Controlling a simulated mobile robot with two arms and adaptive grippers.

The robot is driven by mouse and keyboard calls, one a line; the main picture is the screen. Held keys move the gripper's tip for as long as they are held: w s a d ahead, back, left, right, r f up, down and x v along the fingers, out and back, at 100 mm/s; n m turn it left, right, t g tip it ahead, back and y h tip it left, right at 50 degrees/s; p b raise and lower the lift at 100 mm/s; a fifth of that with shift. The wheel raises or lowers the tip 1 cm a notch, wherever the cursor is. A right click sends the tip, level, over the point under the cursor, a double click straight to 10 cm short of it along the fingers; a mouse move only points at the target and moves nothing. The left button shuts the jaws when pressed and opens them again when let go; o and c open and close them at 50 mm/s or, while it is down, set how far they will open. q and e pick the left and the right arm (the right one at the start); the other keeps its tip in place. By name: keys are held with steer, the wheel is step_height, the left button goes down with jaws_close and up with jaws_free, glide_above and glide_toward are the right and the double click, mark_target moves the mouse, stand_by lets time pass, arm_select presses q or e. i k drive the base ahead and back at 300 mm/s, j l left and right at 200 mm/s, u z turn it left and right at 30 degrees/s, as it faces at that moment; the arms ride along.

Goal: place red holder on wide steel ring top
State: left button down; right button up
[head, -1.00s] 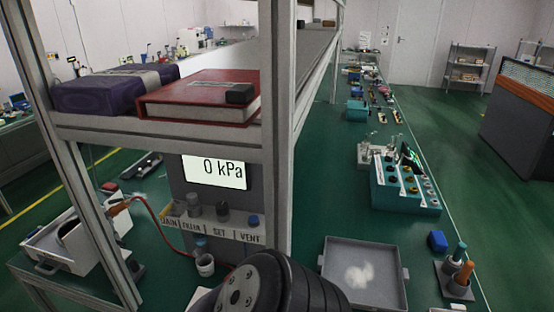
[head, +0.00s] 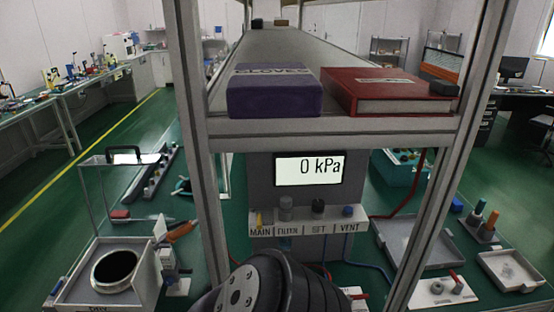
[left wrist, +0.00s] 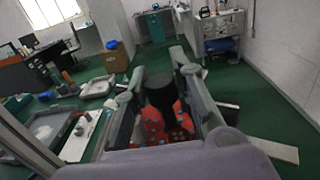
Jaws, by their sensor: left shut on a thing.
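In the left wrist view my left gripper (left wrist: 162,95) is shut on the red holder (left wrist: 172,128). The holder has a black upright knob (left wrist: 159,90) between the fingers and a red base with several small bluish spots. It appears held over green floor or bench; its height is unclear. In the head view a wide steel ring with a dark opening (head: 92,270) sits in a pale box marked DRY at lower left. I cannot tell for sure whether it is the task's ring. My right gripper is not in view.
A steel shelf frame (head: 345,133) stands in front of me, bearing a purple box (head: 275,98) and a red binder (head: 390,106). Below is a panel display reading 0 kPa (head: 308,168). Grey trays (head: 418,256) lie at right. A dark part of my arm is at bottom centre.

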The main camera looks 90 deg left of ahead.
mark_target(118, 268)
steer(key=k+u, duration=0.25)
steer(key=k, duration=0.2)
steer(key=k+j+u, duration=0.1)
steer(key=k+u, duration=0.15)
steer(key=k, duration=0.2)
steer(key=k+j+u, duration=0.25)
steer(key=k, duration=0.2)
steer(key=l+u, duration=0.1)
steer(key=u, duration=1.1)
steer(key=k+j, duration=0.05)
